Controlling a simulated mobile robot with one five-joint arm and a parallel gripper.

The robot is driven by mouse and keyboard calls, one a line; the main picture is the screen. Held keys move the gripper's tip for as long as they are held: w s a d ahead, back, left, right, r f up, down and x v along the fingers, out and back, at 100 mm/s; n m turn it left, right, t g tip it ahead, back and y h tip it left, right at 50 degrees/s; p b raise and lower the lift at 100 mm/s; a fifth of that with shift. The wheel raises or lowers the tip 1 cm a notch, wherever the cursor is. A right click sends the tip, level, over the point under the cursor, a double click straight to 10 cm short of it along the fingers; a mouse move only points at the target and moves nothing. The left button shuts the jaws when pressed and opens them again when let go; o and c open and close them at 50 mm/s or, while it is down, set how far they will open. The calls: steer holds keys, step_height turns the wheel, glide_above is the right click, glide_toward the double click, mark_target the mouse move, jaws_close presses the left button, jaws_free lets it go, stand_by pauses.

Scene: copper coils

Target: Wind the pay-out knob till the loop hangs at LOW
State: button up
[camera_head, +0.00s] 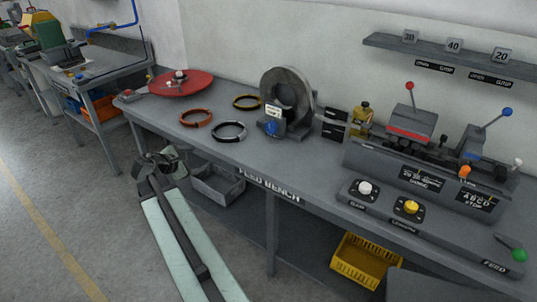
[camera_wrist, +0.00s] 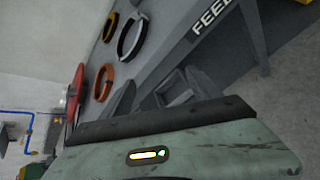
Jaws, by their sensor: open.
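A blue knob (camera_head: 271,128) sits low on the front of a grey upright coil stand (camera_head: 268,88) on the bench, under a small white label (camera_head: 273,111). It may be the pay-out knob; its marking is too small to read. Dark plates (camera_head: 335,124) stand right of the coil; I cannot make out a loop or a LOW mark there. My gripper (camera_head: 163,163) is open and empty, in front of the bench's front edge, left of and lower in the picture than the blue knob. Its jaws (camera_wrist: 158,96) also show in the wrist view.
A copper ring (camera_head: 196,118), a dark-and-silver ring (camera_head: 230,131) and a brass ring (camera_head: 247,102) lie on the bench. A red disc (camera_head: 181,84) is at its left end. White (camera_head: 364,188) and yellow (camera_head: 411,206) knobs and levers are at right. A yellow crate (camera_head: 362,262) sits below.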

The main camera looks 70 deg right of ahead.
mark_target(269, 128)
steer(key=s+d+n+h+b, duration=0.1)
steer(key=s+d, duration=0.2)
steer(key=d, duration=0.1)
steer(key=s+d+f+n+g+h+b, duration=0.1)
steer(key=s+d+n+b, duration=0.1)
steer(key=s+d, duration=0.2)
steer(key=s+d+n+g+h+b, duration=0.1)
steer(key=s+d+n+b, duration=0.1)
steer(key=s+d, duration=0.2)
steer(key=shift+s+d+f+h, duration=0.1)
steer(key=shift+d+h, duration=0.05)
steer(key=shift+d, duration=0.4)
steer(key=shift+s+d+f+h, duration=0.1)
steer(key=shift+d+h, duration=0.05)
steer(key=shift+d, duration=0.35)
steer(key=s+d+n, duration=0.1)
steer(key=s, duration=0.1)
steer(key=s+d+r+n+g+h+b, duration=0.1)
steer(key=d, duration=0.1)
steer(key=s+d+r+n+b, duration=0.1)
steer(key=s+d, duration=0.1)
steer(key=shift+s+r+n+h, duration=0.1)
steer(key=shift+s+n+h, duration=0.2)
steer(key=shift+n+h, duration=0.1)
steer(key=shift+r, duration=0.15)
steer(key=x, duration=0.7)
steer(key=shift+s+d, duration=0.15)
steer(key=shift+d, duration=0.2)
steer(key=shift+c, duration=0.3)
